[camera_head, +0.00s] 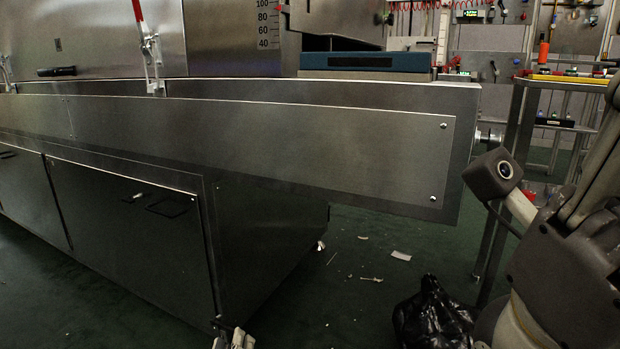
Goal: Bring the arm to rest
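My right arm (570,270) shows at the right edge, folded, with dark grey links and a pale section. A small dark box with a round lens (495,174) sits on it, close to the right end of the steel dryer (290,150). I cannot make out the fingers of my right gripper. No arm comes in from the left, and my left gripper is not seen. A small pale metal part (232,337) shows at the bottom edge by the cabinet corner; I cannot tell what it is.
A black plastic bag (435,316) lies on the dark green floor beside my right arm. Pale scraps (401,256) are scattered there. A metal-framed stand with a yellow-edged top (570,80) is at the right. A blue-grey box (366,62) is behind the dryer's upper edge.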

